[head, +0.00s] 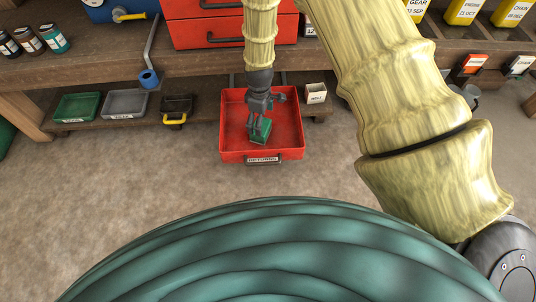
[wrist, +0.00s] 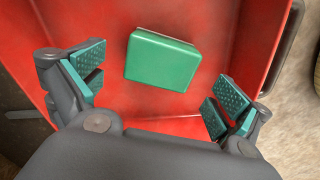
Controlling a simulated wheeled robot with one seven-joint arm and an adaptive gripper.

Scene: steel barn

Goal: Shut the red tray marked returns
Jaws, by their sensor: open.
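The red tray (head: 235,135) marked returns is pulled out from under the bench in the head view, with its label and handle (head: 262,159) on the front wall. A green box (wrist: 163,60) lies inside on the tray floor; it also shows in the head view (head: 260,131). My gripper (head: 259,118) is over the inside of the tray, pointing down. In the wrist view my gripper (wrist: 158,92) is open, its teal pads apart, with the green box ahead of and between them. I cannot tell whether the fingers touch it.
A green tray (head: 76,107), a grey tray (head: 125,103) and a black tray (head: 177,105) sit on the low shelf to the left. A small pale box (head: 315,93) is right of the red tray. The floor (head: 130,180) in front is clear. A red chest (head: 205,28) stands on the bench above.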

